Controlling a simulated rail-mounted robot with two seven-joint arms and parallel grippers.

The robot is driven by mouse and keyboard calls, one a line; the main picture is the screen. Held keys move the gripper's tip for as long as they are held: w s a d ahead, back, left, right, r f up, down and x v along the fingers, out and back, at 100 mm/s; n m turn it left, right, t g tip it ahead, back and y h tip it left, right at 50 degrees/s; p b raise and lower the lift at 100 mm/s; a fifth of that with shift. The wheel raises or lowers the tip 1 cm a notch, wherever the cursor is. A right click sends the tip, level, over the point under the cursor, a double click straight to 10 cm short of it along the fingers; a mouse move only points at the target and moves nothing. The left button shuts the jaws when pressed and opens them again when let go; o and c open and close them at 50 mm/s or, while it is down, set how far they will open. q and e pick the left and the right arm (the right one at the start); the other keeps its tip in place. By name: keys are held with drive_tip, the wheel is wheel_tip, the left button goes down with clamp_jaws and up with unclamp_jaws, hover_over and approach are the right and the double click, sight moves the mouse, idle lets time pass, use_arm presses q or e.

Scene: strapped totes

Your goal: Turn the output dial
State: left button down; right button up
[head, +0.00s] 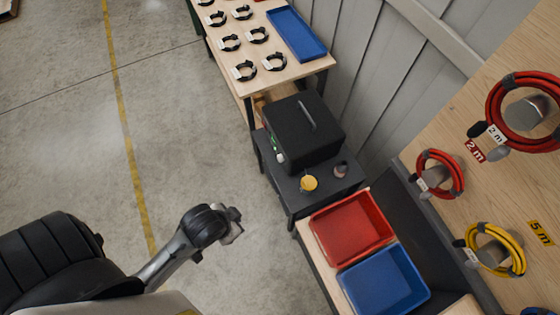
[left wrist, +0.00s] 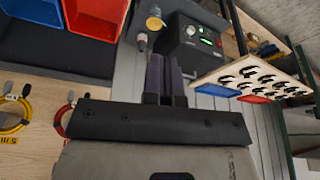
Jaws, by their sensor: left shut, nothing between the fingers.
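A black box-shaped unit (head: 302,130) with a handle on its lid stands on a dark cart. In the left wrist view its front panel (left wrist: 203,50) shows lit green displays (left wrist: 206,41) and a pale round dial (left wrist: 191,30). In the head view the panel is seen at a steep angle, with a pale knob (head: 281,158) low on it. I cannot tell the dial's setting. My left gripper (head: 234,226) is over the floor, left of the cart and apart from the unit. Its fingers (left wrist: 164,60) are together and empty in the left wrist view. My right gripper is not in view.
A yellow-topped cup (head: 309,183) and a small dark item (head: 341,170) stand on the cart (head: 300,202). Red (head: 350,228) and blue (head: 385,282) trays are beside it. A table (head: 262,75) with several black rings stands behind. Floor left of the cart is clear.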

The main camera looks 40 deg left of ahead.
use_arm(q)
drive_tip(key=shift+a, duration=0.25)
drive_tip(key=c, duration=1.9)
unclamp_jaws()
drive_tip(key=shift+d, duration=0.15)
